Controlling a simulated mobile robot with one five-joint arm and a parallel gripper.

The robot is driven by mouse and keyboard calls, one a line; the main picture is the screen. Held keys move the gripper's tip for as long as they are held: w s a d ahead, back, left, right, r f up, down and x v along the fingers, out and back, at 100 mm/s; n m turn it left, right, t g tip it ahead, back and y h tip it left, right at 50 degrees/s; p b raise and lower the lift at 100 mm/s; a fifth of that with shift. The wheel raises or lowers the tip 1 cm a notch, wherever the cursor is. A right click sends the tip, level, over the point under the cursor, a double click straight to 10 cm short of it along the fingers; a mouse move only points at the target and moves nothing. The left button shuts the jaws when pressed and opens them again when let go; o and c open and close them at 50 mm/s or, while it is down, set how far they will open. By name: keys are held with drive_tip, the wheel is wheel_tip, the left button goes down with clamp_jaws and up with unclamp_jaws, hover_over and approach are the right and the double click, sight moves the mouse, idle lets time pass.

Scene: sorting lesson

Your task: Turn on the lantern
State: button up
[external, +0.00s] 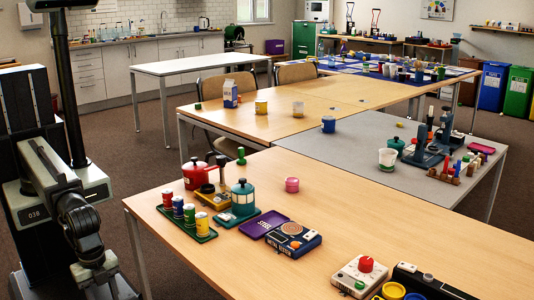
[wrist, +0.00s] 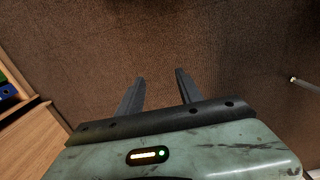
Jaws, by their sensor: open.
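No lantern can be picked out for certain. A teal, round-bodied thing with a black top (external: 243,196) stands on the near wooden table and may be the lantern. It stands upright beside a red pot-like thing (external: 195,177); whether it is lit cannot be told. My gripper (wrist: 160,80) is open and empty in the wrist view, its two dark fingers apart over brown carpet. In the external view my arm hangs folded at the left, off the table and well away from the teal thing.
The near table (external: 330,226) has a bare middle. A green tray of small cans (external: 190,215), a purple tray (external: 263,224), a blue device (external: 294,238) and a white box with a red knob (external: 362,272) stand on it. A grey table (external: 360,133) adjoins behind.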

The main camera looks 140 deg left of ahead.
wheel_tip(320, 180, up, 3)
drive_tip(key=p, duration=0.3)
drive_tip(key=shift+w, duration=0.1)
clamp_jaws()
drive_tip(key=w+a+r+p, duration=0.2)
drive_tip(key=r+p, duration=1.1)
drive_tip(key=w+a+r+p, duration=0.2)
drive_tip(key=a+r+p, duration=0.1)
drive_tip(key=r+p, duration=1)
drive_tip(key=a+r+t+p, duration=0.1)
drive_tip(key=a, duration=3)
drive_tip(key=shift+s+a+r+t, duration=0.15)
drive_tip(key=shift+t, duration=0.15)
